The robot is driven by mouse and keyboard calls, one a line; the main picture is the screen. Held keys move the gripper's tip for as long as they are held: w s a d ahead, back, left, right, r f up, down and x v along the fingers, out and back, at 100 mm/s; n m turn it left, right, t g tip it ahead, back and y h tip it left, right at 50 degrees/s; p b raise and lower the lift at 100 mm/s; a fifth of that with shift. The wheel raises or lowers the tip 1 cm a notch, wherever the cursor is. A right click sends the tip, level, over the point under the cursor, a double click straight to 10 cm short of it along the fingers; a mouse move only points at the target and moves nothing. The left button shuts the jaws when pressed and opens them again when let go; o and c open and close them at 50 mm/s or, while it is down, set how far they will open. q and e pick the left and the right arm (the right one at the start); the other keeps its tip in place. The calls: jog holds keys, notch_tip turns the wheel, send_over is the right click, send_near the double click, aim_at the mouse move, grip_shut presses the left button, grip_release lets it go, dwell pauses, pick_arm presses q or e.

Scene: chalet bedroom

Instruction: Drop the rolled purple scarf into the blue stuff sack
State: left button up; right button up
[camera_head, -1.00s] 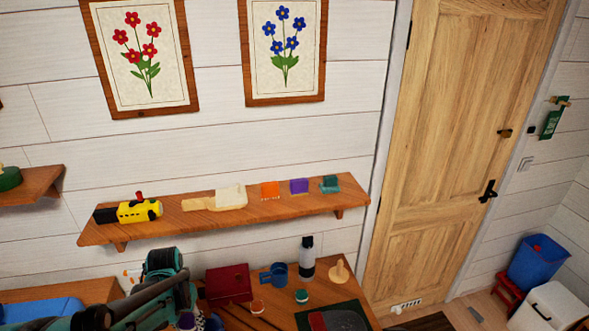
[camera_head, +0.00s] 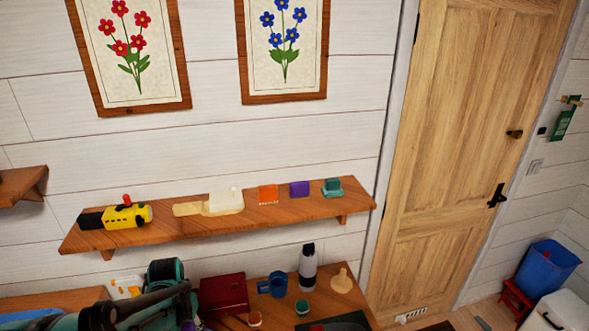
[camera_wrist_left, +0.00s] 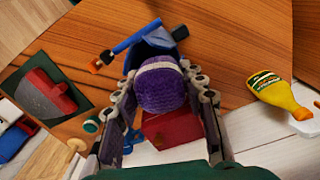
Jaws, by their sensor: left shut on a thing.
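The rolled purple scarf (camera_wrist_left: 160,90), with a pale band around it, is held between the two fingers of my left gripper (camera_wrist_left: 163,82) in the left wrist view. A blue thing (camera_wrist_left: 133,58) shows partly behind the scarf; I cannot tell whether it is the stuff sack. In the head view my left arm comes in at the lower left. Its gripper is mostly cut off by the bottom edge. My right gripper is in neither view.
A red box (camera_head: 223,294), a blue mug (camera_head: 272,284) and a bottle (camera_head: 308,268) stand on the wooden surface below the wall shelf (camera_head: 250,220). A blue bin (camera_head: 546,268) stands by the door.

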pick_arm(q)
jog(key=shift+s, duration=0.1)
jog(key=o, duration=1.2)
notch_tip(320, 180, up, 12)
jog(key=s+d+f+t+b, duration=0.2)
jog(key=s+d+f+b, duration=0.1)
jog(key=f+b, duration=0.1)
jog(key=s+d+f+t+b, duration=0.2)
jog(key=s+d+f+b, duration=0.2)
jog(key=b, duration=0.1)
jog(key=s+d+f+t+b, duration=0.3)
jog(key=s+f+b, duration=0.1)
jog(key=shift+d+f, duration=0.1)
jog(key=shift+d, duration=0.2)
